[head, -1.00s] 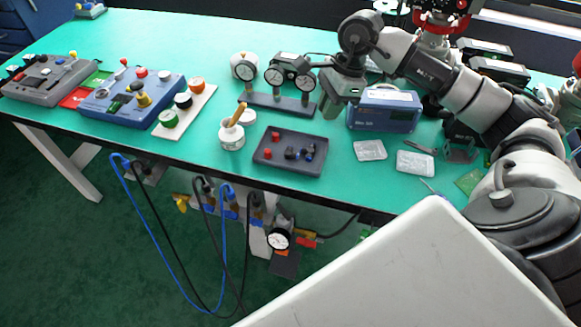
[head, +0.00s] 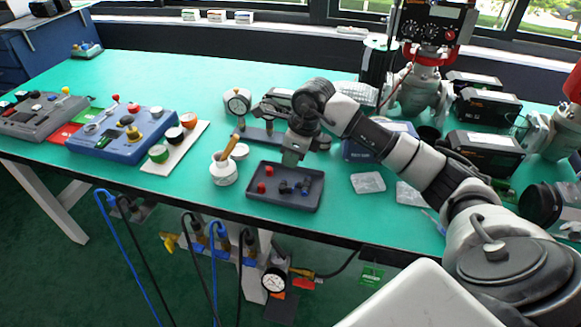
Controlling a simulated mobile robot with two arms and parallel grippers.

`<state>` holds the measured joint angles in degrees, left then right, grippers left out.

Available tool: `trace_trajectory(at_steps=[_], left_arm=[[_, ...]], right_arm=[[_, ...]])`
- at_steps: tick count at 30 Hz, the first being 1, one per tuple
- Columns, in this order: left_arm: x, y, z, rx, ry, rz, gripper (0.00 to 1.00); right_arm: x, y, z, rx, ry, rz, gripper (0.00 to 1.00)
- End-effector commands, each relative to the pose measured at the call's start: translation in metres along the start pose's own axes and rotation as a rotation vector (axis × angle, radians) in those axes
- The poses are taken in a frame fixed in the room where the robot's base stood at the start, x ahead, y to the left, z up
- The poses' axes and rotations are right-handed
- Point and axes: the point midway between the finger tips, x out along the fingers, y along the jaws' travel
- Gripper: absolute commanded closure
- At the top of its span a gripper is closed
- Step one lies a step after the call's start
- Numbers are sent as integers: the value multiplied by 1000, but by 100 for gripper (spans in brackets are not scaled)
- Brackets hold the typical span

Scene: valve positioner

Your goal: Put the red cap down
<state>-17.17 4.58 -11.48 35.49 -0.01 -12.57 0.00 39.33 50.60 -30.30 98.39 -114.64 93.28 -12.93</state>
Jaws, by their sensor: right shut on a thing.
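My right gripper (head: 291,158) points down just above the far edge of the dark tray (head: 284,204). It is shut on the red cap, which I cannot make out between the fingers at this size. Two other small red caps, a far one (head: 268,171) and a nearer one (head: 261,187), stand in the left part of the tray. My left gripper is not in view.
A white pot (head: 223,171) with a brush stands left of the tray. Gauges on a stand (head: 238,103) are behind it, partly hidden by my arm. A clear bag (head: 368,183) lies to the right. A blue control box (head: 122,137) is at the left.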

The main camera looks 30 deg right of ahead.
Motion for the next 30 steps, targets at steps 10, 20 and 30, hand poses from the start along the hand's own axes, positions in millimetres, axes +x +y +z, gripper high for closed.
trace_trajectory(at_steps=[10,20,30], left_arm=[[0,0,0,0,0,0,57],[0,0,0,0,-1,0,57],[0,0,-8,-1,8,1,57]], right_arm=[[36,2,-7,2,3,3,100],[42,1,-9,0,0,-2,100],[43,1,-9,0,0,-1,75]])
